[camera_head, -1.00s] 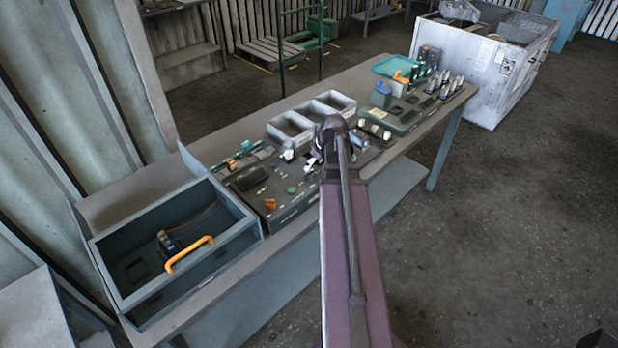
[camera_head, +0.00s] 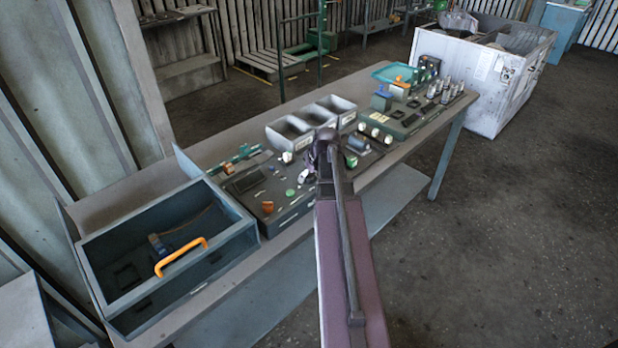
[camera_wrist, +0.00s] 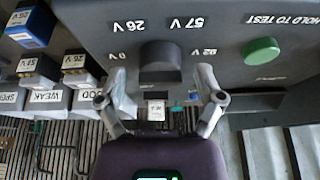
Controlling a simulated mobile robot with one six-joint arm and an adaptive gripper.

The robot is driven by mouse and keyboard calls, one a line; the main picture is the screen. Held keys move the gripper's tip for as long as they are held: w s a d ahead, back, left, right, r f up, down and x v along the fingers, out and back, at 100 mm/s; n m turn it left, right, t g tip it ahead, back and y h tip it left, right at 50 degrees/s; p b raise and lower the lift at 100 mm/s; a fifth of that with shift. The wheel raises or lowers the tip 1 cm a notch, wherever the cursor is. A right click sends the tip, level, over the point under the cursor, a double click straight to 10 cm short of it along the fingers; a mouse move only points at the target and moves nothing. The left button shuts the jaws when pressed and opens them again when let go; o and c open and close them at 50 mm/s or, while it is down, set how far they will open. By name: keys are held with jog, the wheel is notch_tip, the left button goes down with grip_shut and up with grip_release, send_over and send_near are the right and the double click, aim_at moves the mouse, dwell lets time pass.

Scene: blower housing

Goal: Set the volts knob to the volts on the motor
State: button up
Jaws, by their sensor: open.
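The volts knob (camera_wrist: 160,62) is a dark round knob on a grey panel in the wrist view, with upside-down marks 0 V, 26 V, 57 V and 92 V around it. My gripper (camera_wrist: 161,76) is open, with one finger on each side of the knob's near part; I cannot tell whether they touch it. In the head view my gripper (camera_head: 325,143) is over the panel's middle and hides the knob. A dark cylinder (camera_head: 358,144), perhaps the motor, lies right of it. No voltage on it is readable.
A green HOLD TO TEST button (camera_wrist: 261,52) is beside the knob. Bins (camera_wrist: 45,100) marked WEAK and others, with blocks marked 57 V and 26 V, are at left. An open box (camera_head: 160,250) with an orange handle (camera_head: 181,256) stands at the bench's left end.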

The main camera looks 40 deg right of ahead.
jog(key=c, duration=1.1)
jog(key=shift+a+m, duration=0.1)
jog(key=shift+m, duration=0.3)
jog(key=m+h, duration=0.2)
jog(key=m, duration=0.2)
jog(key=shift+m, duration=0.4)
jog(key=m+g+h, duration=0.1)
jog(key=m, duration=0.2)
jog(key=m+g+h, duration=0.1)
jog(key=m, duration=0.2)
jog(key=m+g, duration=0.1)
jog(key=m, duration=0.2)
jog(key=m+g, duration=0.1)
jog(key=m, duration=0.2)
jog(key=shift+h, duration=0.4)
jog(key=m+g, duration=0.2)
jog(key=m, duration=0.4)
jog(key=shift+s+g, duration=0.1)
jog(key=shift+g, duration=0.2)
